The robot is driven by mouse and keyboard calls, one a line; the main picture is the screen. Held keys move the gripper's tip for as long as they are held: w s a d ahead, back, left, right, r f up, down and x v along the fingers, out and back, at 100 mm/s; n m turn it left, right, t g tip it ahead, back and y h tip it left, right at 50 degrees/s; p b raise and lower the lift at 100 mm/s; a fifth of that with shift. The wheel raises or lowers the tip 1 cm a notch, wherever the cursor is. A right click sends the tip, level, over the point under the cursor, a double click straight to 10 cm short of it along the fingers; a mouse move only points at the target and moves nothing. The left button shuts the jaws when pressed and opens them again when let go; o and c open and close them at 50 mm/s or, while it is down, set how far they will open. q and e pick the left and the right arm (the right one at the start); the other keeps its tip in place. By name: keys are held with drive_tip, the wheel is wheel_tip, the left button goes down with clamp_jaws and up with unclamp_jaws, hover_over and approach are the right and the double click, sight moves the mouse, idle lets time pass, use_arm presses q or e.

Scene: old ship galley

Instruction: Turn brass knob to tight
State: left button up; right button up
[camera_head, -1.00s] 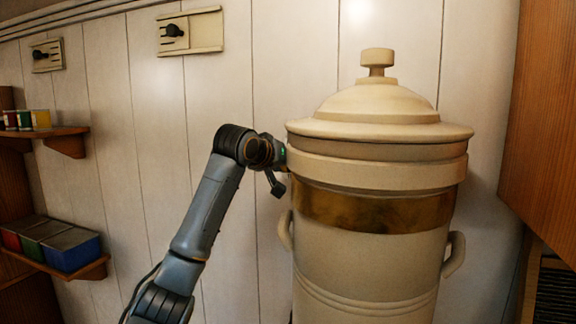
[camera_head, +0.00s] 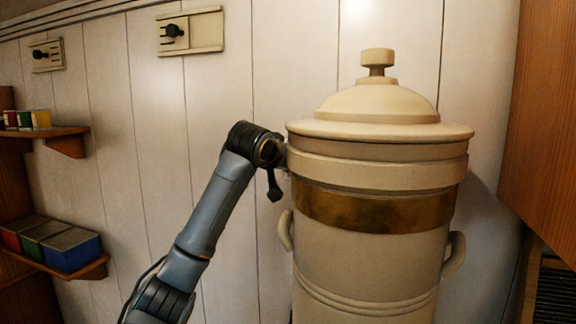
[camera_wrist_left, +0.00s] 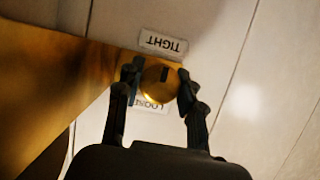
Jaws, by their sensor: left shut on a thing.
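In the left wrist view, a round brass knob (camera_wrist_left: 158,92) sits between the two fingers of my left gripper (camera_wrist_left: 159,78), which is shut on it from both sides. A dark mark on the knob lies on the side toward a white label reading TIGHT (camera_wrist_left: 163,44), which appears upside down. A second label, LOOSE (camera_wrist_left: 152,107), lies on the opposite side and is partly covered by the knob and fingers. In the head view, my left arm reaches to the left side of the large cream urn (camera_head: 370,262); the knob and my fingers are hidden there. My right gripper is not in view.
The urn has a domed lid (camera_head: 377,105), a brass band (camera_head: 375,212) and side handles. A wooden cabinet (camera_head: 545,120) stands close on the right. Shelves with colored boxes (camera_head: 70,250) are at the left. The paneled wall (camera_head: 120,150) is behind.

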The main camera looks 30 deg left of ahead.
use_arm(q)
drive_tip(key=o, duration=1.2)
drive_tip(key=v, duration=0.7)
drive_tip(key=shift+s, duration=0.15)
